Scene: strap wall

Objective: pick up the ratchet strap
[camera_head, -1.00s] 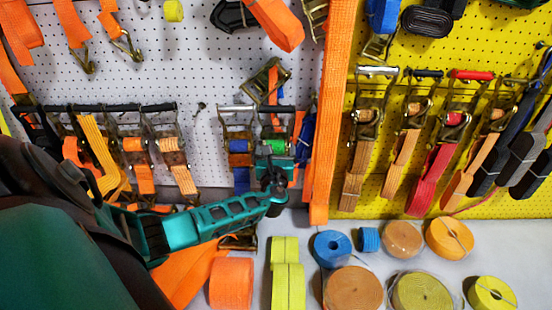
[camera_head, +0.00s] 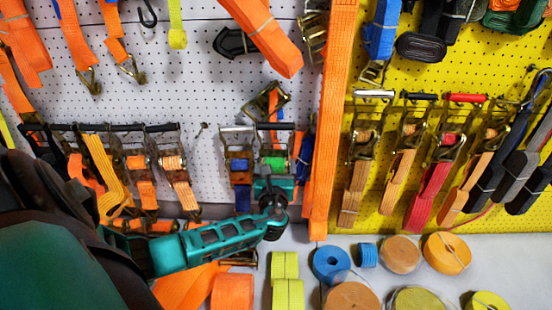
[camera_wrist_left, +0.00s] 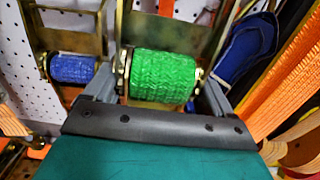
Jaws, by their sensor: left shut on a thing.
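The ratchet strap with green webbing (camera_head: 272,163) is upright against the white pegboard, right of a ratchet with blue webbing (camera_head: 240,165). My left gripper (camera_head: 273,180) comes in from the lower left and is shut on the green ratchet strap. In the left wrist view, the green webbing roll (camera_wrist_left: 165,68) sits between my two grey fingers (camera_wrist_left: 158,92), one on each side of it. The strap's metal frame rises behind the roll. My palm hides the strap's lower part. My right gripper is out of view.
A blue ratchet roll (camera_wrist_left: 75,68) is close on the left. Dark blue webbing (camera_head: 304,165) and a long orange strap (camera_head: 328,150) hang close on the right. Several webbing rolls, including a blue one (camera_head: 331,264), stand on the pale surface (camera_head: 500,255) below.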

